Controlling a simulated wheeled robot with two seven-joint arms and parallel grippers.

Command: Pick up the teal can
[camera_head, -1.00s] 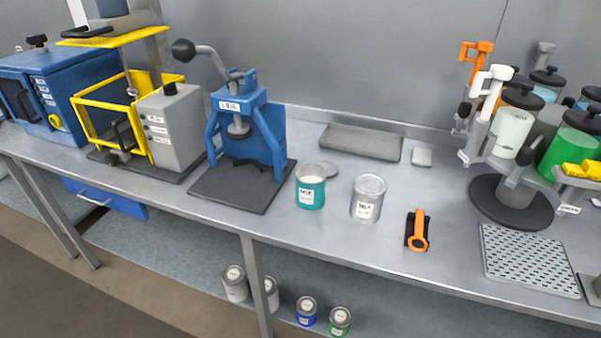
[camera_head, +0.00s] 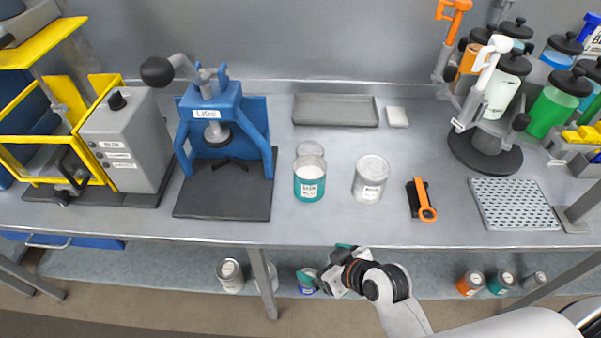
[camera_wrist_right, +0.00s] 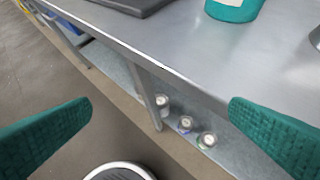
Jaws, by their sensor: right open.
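The teal can (camera_head: 309,180) stands upright on the metal bench, with a white label and a pale open-looking top. A grey lid-like disc (camera_head: 310,149) lies just behind it. In the right wrist view the lower part of the teal can (camera_wrist_right: 232,9) shows at the top edge. My right gripper (camera_head: 325,267) is in front of the bench's front edge, apart from the can and nearer to me. Its two teal fingers are spread wide with nothing between them in the wrist view (camera_wrist_right: 160,130). My left gripper is not in view.
A silver can (camera_head: 370,180) stands right of the teal can, with an orange-handled tool (camera_head: 422,200) beyond it. A blue press (camera_head: 222,130) on a dark base stands to the left. A grey tray (camera_head: 335,110) lies behind. Several cans (camera_head: 231,275) sit on the lower shelf.

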